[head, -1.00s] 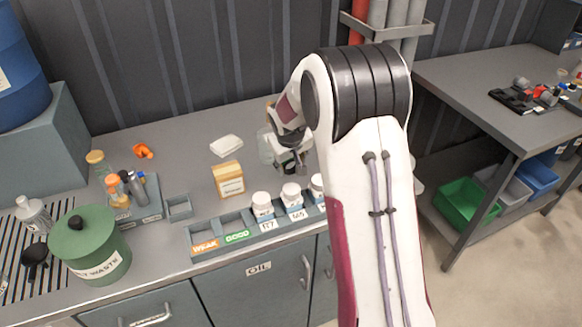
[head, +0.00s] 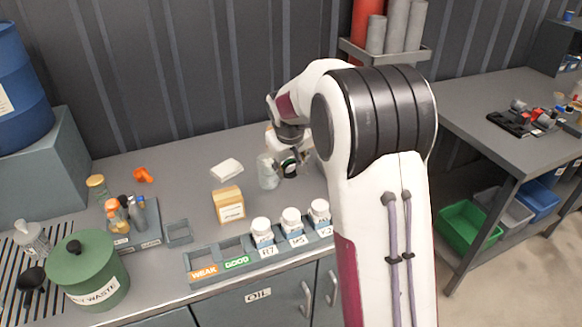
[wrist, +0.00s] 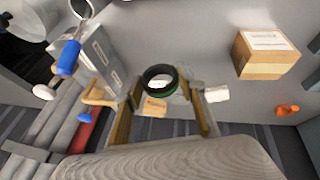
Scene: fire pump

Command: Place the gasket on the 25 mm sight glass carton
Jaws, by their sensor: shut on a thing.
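The gasket, a dark ring with a green band (wrist: 160,77), is held between the two fingers of my gripper (wrist: 166,95) in the wrist view. In the head view the ring (head: 289,168) shows small at my gripper (head: 293,164), above the back of the bench and right of the carton. The carton (head: 230,206), a tan box with a white label, stands on the bench behind the labelled rack. In the wrist view a carton (wrist: 266,55) lies up and right of the gasket, apart from it. Part of the gripper is hidden by my arm in the head view.
A clear bottle (head: 268,172) stands close to my gripper. A white pad (head: 227,170) lies behind the carton. The rack (head: 200,281) in front holds several white-lidded jars. A green waste bin (head: 90,272) and an orange item (head: 142,174) are at left.

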